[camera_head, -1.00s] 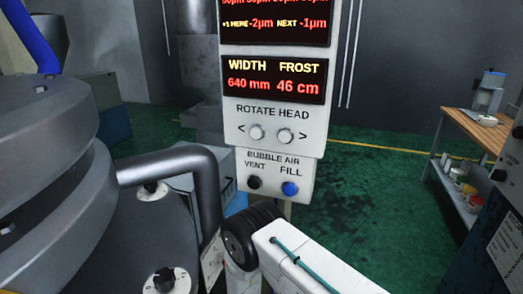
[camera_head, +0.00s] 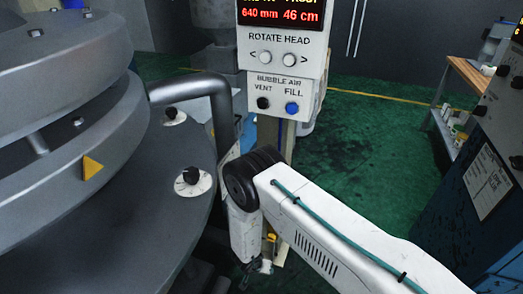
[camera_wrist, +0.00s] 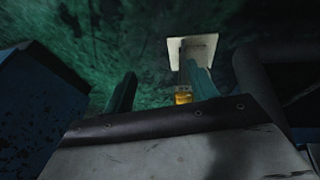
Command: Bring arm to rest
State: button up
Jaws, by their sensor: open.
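My gripper (camera_wrist: 161,88) shows in the wrist view as two dark teal fingers spread apart, with nothing between them but floor. In the head view my white arm, with a black elbow joint and a teal cable, reaches in from the lower right. Its forearm hangs down from the elbow, and the gripper (camera_head: 258,268) is small and partly hidden at its lower end, below the control panel (camera_head: 279,70). The right finger in the wrist view overlaps a yellow part (camera_wrist: 183,95) of a post behind it; contact cannot be told.
A large grey round machine (camera_head: 70,120) with a bent pipe (camera_head: 205,85) and black knobs fills the left, close to my forearm. A blue cabinet (camera_head: 475,205) stands at the right, with a wooden bench (camera_head: 468,75) behind it. Green floor (camera_head: 375,135) lies open between.

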jog(key=s+a+r+n+g+y, duration=0.2)
jog(key=s+a+r+g+y, duration=0.25)
jog(key=r, duration=0.45)
notch_tip(320, 180, up, 26)
jog(key=s+d+n+g+y, duration=0.1)
jog(key=d+n+g+y, duration=0.1)
jog(key=s+d+r+n+h, duration=0.1)
jog(key=s+d+r, duration=0.2)
jog(key=d+r, duration=0.45)
jog(key=s+d+r, duration=0.3)
jog(key=d+r, duration=0.1)
jog(key=r, duration=0.7)
jog(key=s+d+r+m+t+h, duration=0.1)
jog(key=s+d+r+t, duration=0.3)
jog(key=s+d+r, duration=0.9)
jog(key=d+r+h, duration=0.1)
jog(key=d+r, duration=0.2)
jog(key=d, duration=0.1)
jog(key=shift+s+d+r+m+t, duration=0.2)
jog(key=shift+s+d+m+t, duration=0.1)
jog(key=shift+s+t, duration=0.05)
